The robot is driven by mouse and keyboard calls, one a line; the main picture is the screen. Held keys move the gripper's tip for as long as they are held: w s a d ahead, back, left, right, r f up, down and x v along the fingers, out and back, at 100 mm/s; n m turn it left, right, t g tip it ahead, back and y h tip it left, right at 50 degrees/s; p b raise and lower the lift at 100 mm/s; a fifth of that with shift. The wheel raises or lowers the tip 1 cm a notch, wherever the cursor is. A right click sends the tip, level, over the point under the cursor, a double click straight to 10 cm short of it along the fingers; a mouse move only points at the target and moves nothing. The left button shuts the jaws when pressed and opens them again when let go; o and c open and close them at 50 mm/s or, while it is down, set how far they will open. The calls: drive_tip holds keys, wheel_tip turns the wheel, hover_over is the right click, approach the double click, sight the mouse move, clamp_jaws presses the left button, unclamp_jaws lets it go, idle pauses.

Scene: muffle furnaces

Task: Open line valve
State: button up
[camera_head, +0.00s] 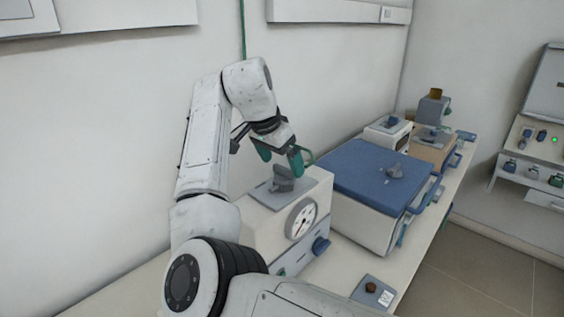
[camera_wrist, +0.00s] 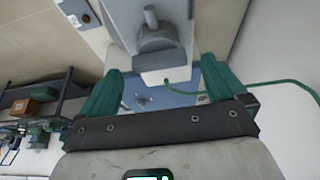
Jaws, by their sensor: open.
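A grey valve-like knob (camera_head: 284,178) sits on a grey plate on top of a white box with a round gauge (camera_head: 302,217). I cannot tell for certain that it is the line valve. In the wrist view a grey knob with a short upright stem (camera_wrist: 155,36) shows on a grey plate beyond my fingers. My gripper (camera_head: 279,158) has green fingers spread apart and hangs just above the knob. It also shows in the wrist view (camera_wrist: 160,86), open, with nothing held between the fingers.
A furnace with a blue lid (camera_head: 362,172) stands right of the gauge box, with smaller units (camera_head: 433,142) behind. A green hose (camera_wrist: 268,82) runs beside my gripper. A small blue-grey plate (camera_head: 373,292) lies at the bench's front edge. A wall is close on the left.

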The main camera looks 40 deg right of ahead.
drive_tip(key=shift+x, duration=1)
drive_tip(key=c, duration=1.1)
